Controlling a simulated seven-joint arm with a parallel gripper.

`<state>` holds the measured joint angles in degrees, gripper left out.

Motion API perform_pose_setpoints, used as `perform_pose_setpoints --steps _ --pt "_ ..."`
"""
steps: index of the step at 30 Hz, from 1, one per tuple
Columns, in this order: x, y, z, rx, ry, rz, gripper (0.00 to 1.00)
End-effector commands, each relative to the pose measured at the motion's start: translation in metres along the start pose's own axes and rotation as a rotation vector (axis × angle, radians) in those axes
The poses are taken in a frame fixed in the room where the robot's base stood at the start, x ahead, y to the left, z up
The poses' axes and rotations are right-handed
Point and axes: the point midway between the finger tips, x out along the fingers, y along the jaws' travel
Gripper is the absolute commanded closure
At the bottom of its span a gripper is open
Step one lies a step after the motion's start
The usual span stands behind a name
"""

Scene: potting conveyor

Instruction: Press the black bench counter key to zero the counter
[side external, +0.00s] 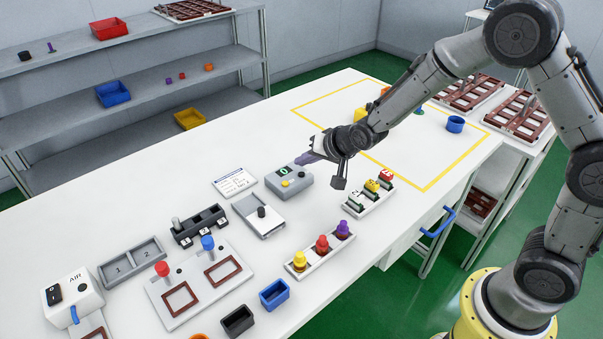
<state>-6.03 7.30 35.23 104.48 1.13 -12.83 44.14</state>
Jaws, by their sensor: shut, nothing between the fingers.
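The bench counter (291,185) is a grey box on the white table, left of my gripper in the side external view. I cannot tell whether the fingertips touch the counter.
A white label card (234,182) lies left of the counter. A grey plate with a black knob (262,212) stands in front of it. Racks with coloured-capped pieces (320,250) stand nearer. A yellow-taped area (420,185) lies to the right.

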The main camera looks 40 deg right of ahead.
Motion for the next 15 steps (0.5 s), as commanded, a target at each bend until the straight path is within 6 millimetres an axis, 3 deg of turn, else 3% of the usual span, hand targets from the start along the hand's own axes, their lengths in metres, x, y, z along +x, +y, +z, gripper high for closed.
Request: perform_pose_setpoints --steps 15 --pt "-0.028 -0.020 -0.020 0.000 0.000 0.000 1.00"
